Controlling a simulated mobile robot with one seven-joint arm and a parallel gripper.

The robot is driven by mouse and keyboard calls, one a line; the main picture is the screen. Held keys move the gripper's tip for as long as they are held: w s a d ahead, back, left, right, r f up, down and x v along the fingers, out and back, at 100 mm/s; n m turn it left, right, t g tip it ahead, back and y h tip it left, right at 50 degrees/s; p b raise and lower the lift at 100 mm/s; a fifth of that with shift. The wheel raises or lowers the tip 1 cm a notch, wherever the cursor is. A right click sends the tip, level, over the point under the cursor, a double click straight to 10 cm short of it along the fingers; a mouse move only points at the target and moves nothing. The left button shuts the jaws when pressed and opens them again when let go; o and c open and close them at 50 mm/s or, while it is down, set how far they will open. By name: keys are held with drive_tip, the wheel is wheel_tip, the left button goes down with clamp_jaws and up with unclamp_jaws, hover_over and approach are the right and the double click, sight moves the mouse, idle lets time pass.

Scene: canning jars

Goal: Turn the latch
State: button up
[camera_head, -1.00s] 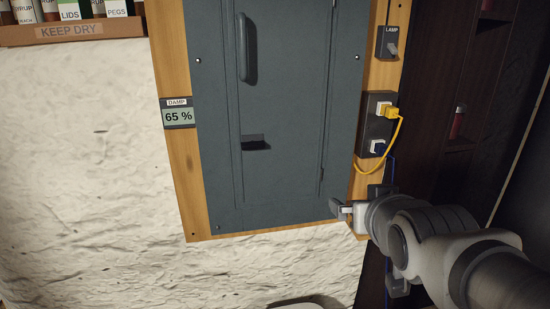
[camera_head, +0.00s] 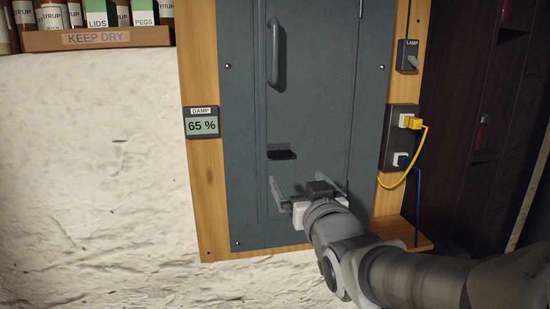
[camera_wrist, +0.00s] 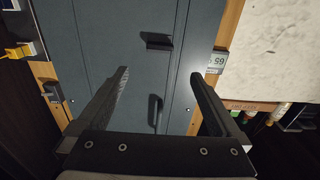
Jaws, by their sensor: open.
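The latch (camera_head: 282,154) is a small dark horizontal piece on the left part of the grey cabinet door (camera_head: 315,110). A tall vertical handle (camera_head: 274,52) is above it on the same door. My gripper (camera_head: 305,188) is open and empty, in front of the lower door, just below the latch and apart from it. In the wrist view, the latch (camera_wrist: 158,41) shows beyond the two open fingers (camera_wrist: 159,73), roughly centred between them. The handle (camera_wrist: 155,112) also shows between the fingers there, lower in the picture. The exact distance from fingers to door is unclear.
A wooden frame (camera_head: 206,200) surrounds the cabinet, with a damp display (camera_head: 201,122) on its left. On the right are a lamp switch (camera_head: 408,55) and a socket box (camera_head: 399,138) with yellow and blue cords. A shelf (camera_head: 95,38) is at upper left.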

sight(281, 156)
drive_tip(key=w+a, duration=0.1)
drive_tip(key=w, duration=0.4)
drive_tip(key=w+a, duration=0.1)
drive_tip(key=w, duration=0.4)
drive_tip(key=w+a+p, duration=0.1)
drive_tip(key=w, duration=0.4)
drive_tip(key=shift+s, duration=0.1)
drive_tip(key=shift+c, duration=0.3)
drive_tip(key=c, duration=1.2)
